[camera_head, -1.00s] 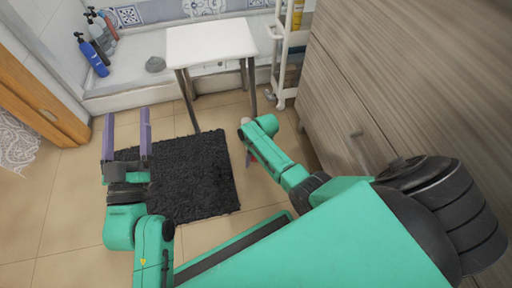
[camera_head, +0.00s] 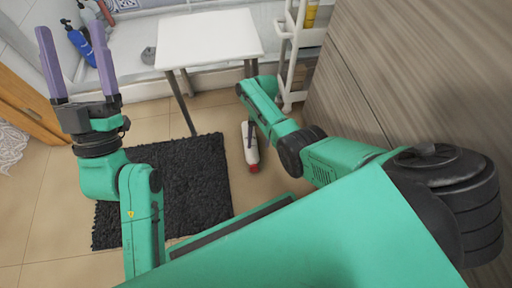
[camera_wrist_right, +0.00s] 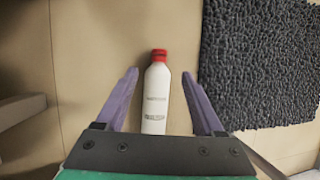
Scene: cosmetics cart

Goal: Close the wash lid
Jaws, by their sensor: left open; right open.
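A white bottle with a red cap (camera_wrist_right: 155,95) shows between the two purple fingers of my right gripper (camera_wrist_right: 160,74), its cap toward the top of the right wrist view. Gaps remain on both sides, so the fingers are open around its outline. The bottle also shows in the head view (camera_head: 250,150), against the floor, red cap toward me. I cannot tell how far it is from the fingers. In the head view my right arm hides most of the right gripper. My left gripper (camera_head: 72,28) is open and empty at the upper left. No separate lid is identifiable.
A white table (camera_head: 207,38) stands at the back, with a white cart (camera_head: 288,60) beside it. A wood-grain cabinet (camera_head: 400,70) fills the right side. A dark mat (camera_head: 190,180) lies on the tiled floor. Blue bottles (camera_head: 78,40) stand behind my left gripper.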

